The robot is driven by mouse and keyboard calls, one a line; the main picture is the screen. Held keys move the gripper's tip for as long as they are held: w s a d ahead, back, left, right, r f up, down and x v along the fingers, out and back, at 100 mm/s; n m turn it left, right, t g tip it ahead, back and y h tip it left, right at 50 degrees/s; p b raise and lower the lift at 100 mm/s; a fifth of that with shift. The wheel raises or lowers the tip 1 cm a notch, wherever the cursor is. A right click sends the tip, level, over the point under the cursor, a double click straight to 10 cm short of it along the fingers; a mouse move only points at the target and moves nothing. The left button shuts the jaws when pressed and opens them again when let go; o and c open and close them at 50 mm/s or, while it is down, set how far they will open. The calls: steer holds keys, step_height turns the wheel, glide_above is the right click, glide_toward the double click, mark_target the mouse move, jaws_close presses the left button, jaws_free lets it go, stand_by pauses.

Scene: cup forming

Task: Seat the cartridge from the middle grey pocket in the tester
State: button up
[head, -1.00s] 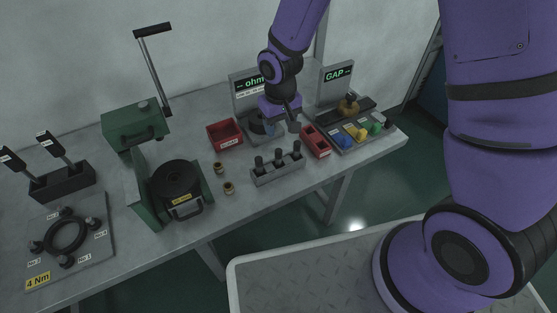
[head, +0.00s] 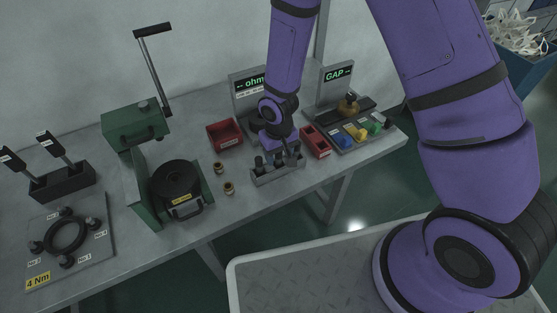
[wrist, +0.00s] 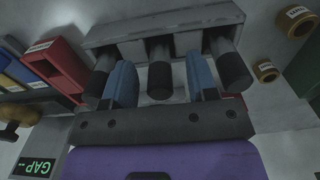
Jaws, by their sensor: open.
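The grey rack (head: 278,175) holds three dark-topped cartridges in a row near the table's front edge. In the wrist view the middle cartridge (wrist: 159,82) stands upright in its pocket, with the left (wrist: 100,78) and right (wrist: 232,70) ones beside it. My gripper (wrist: 160,75) is open. Its two blue fingers are on either side of the middle cartridge, with a visible gap to it. In the head view my gripper (head: 281,152) is over the rack and partly hides the cartridges. The tester (head: 246,92) with the "ohm" display stands behind; my arm hides part of it.
Red bins stand left (head: 224,134) and right (head: 316,142) of my gripper. The GAP station (head: 337,78) with coloured parts is at the right. Two small brass rings (head: 229,188) lie left of the rack. A green press (head: 135,125) stands further left.

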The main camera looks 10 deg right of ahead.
steer(key=shift+f, duration=0.45)
jaws_close()
steer(key=shift+r, duration=0.15)
steer(key=shift+r, duration=1.5)
steer(key=shift+r, duration=0.15)
